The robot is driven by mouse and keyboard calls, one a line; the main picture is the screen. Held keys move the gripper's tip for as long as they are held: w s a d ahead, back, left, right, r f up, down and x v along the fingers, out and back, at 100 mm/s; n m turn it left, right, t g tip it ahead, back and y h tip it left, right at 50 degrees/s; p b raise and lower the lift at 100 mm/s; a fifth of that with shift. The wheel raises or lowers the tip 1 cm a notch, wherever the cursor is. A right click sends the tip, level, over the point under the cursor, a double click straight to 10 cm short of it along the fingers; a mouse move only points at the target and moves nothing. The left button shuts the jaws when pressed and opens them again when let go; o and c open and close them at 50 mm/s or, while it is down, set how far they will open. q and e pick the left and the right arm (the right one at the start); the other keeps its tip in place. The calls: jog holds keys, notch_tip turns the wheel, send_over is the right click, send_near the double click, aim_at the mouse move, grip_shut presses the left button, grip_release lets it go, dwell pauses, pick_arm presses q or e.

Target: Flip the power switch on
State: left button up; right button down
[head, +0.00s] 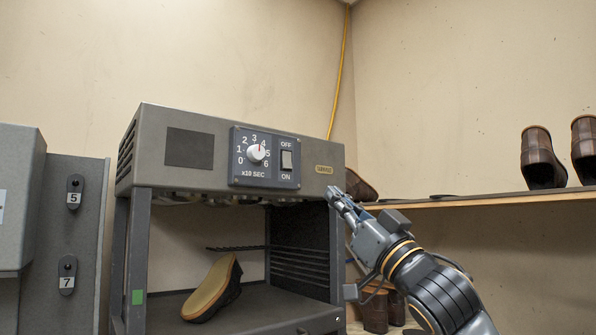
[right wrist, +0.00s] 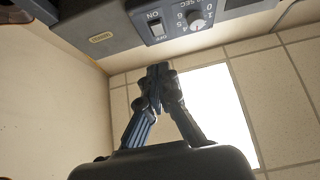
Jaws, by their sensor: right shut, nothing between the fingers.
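The power switch (head: 286,160) is a pale rocker on the dark control panel (head: 240,178) of a grey machine (head: 220,181). OFF is printed above it and ON below. I cannot tell which side is pressed in. The switch also shows in the right wrist view (right wrist: 157,28), with the panel appearing upside down. My right gripper (head: 334,192) is shut and empty, just right of the machine's lower front corner, lower than the switch and apart from it. It also shows in the right wrist view (right wrist: 157,72). My left gripper is not in view.
A white timer dial (head: 256,152) sits left of the switch. A tan shoe sole (head: 212,288) rests in the open bay below. A wooden shelf (head: 470,200) with brown boots (head: 543,158) runs along the right wall. Hooks numbered 5 and 7 are at left.

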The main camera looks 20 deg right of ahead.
aim_at(288, 161)
jog(key=shift+s+d+r, duration=0.1)
jog(key=shift+s+r, duration=0.05)
jog(key=shift+r, duration=0.3)
jog(key=p+x, duration=0.3)
jog(key=x, duration=0.1)
jog(key=w+f+p+x, duration=0.1)
jog(key=p+x, duration=0.2)
jog(key=x, duration=0.1)
jog(key=f+p+x, duration=0.1)
jog(key=p+x, duration=0.2)
jog(key=x, duration=0.2)
jog(key=shift+w+a, duration=0.3)
